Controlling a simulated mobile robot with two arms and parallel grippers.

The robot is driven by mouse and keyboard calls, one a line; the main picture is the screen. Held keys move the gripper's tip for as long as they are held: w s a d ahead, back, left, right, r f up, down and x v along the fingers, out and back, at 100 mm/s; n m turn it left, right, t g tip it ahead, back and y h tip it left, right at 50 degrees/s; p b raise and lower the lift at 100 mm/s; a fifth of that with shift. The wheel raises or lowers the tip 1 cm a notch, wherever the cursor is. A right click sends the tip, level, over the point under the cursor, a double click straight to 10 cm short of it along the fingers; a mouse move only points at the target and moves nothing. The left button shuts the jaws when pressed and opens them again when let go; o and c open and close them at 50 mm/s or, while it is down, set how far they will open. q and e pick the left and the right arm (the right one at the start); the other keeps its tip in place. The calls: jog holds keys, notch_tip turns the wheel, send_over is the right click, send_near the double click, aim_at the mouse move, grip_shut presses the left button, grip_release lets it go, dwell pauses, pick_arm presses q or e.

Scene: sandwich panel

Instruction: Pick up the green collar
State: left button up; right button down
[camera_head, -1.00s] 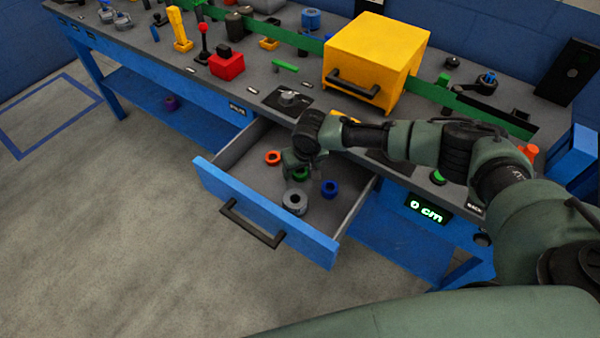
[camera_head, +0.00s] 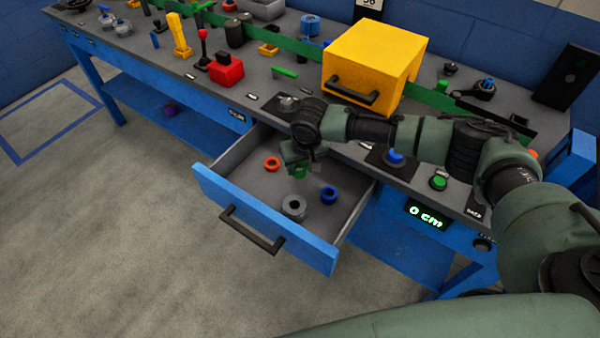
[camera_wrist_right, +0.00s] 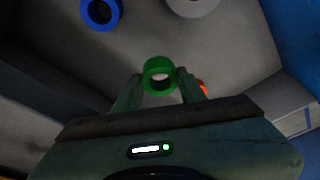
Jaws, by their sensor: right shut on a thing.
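The green collar (camera_wrist_right: 159,74) is a short green ring held between the fingertips of my right gripper (camera_wrist_right: 160,82) in the right wrist view. In the head view the collar (camera_head: 300,172) shows only in part below the right gripper (camera_head: 302,162), which hides the rest. The right gripper is shut on it, over the open blue drawer (camera_head: 265,213). The collar appears lifted a little off the drawer floor, though the exact gap is hard to tell. My left gripper is not in view.
In the drawer lie an orange-red collar (camera_head: 272,164), a grey collar (camera_head: 293,207) and a blue collar (camera_head: 329,195). The drawer walls surround the gripper. The bench top behind holds a yellow box (camera_head: 375,60), a red block (camera_head: 226,69) and several fixtures.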

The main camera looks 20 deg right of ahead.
notch_tip(320, 180, up, 15)
jog(key=shift+r, duration=0.2)
dwell(0.3)
